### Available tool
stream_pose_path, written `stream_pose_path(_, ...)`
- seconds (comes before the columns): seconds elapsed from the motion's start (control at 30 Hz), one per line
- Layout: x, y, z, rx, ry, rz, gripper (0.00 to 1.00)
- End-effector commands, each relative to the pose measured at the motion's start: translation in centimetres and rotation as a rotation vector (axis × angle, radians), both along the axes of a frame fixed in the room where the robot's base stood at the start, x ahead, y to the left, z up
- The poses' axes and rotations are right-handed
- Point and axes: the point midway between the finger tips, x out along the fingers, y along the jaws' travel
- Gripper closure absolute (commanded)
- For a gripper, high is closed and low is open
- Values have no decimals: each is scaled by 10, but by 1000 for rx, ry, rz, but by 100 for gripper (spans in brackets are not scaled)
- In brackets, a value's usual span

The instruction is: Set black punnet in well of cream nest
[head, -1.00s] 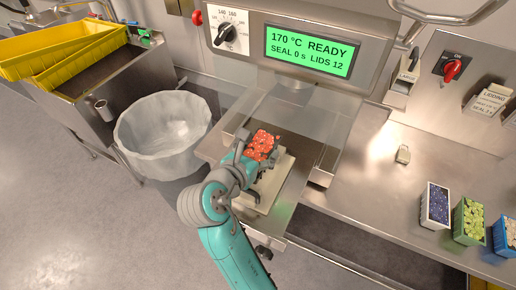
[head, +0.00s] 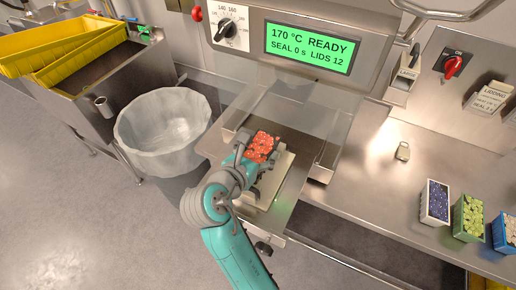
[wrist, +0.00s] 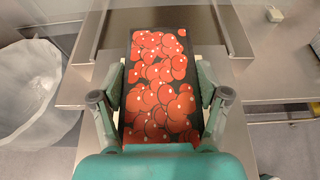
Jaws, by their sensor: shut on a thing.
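The black punnet (wrist: 157,82), filled with red fruit, lies between the fingers of my gripper (wrist: 160,100) in the wrist view. My gripper is shut on its two long sides. In the head view the punnet's red fruit (head: 260,147) shows just beyond my gripper (head: 252,163). The cream nest (head: 272,182) sits on the steel sealer table, beneath and to the right of the gripper. The punnet is over the nest's far part. The nest's well is hidden, and I cannot tell whether the punnet touches it.
The sealer head with its green display (head: 310,48) hangs behind the nest. A lined bin (head: 165,135) stands to the left.

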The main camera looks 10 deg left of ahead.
Motion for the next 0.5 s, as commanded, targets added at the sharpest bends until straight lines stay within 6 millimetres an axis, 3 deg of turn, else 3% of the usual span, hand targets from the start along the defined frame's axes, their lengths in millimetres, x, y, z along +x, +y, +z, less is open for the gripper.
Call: stream_pose_path(0.5,-1,0,-7,-6,11,-1,88)
